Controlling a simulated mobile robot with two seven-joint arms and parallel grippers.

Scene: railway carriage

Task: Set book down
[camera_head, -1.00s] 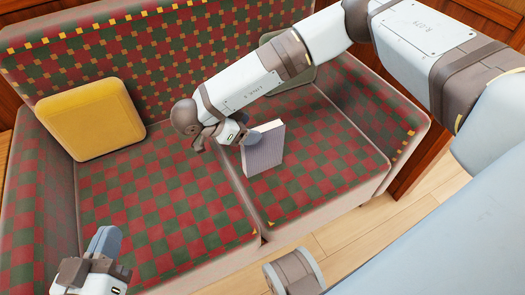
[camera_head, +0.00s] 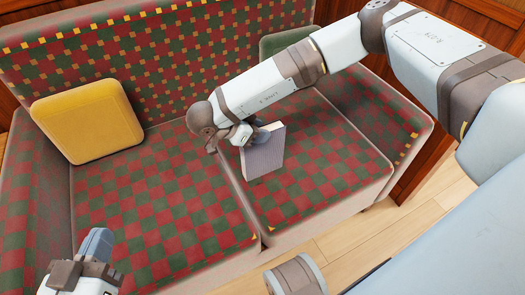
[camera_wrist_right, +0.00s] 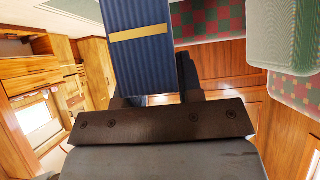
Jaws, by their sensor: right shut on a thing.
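The book (camera_head: 263,157) has a finely striped cover with pale page edges in the head view. In the right wrist view its cover (camera_wrist_right: 148,65) is dark blue with a gold band. My right gripper (camera_head: 262,133) is shut on it at the upper edge; its fingers (camera_wrist_right: 160,98) partly show in the wrist view. The book is tilted in front of the right seat cushion of the sofa (camera_head: 330,165); whether it touches the seat I cannot tell. My left gripper (camera_head: 95,248) is at the lower left, apart from the book; its finger gap is not clear.
A yellow cushion (camera_head: 87,120) leans at the sofa's left end. A green cushion (camera_head: 288,42) stands at the back right, partly behind my right arm. The left seat section (camera_head: 160,195) is bare. Wooden floor (camera_head: 435,205) lies in front.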

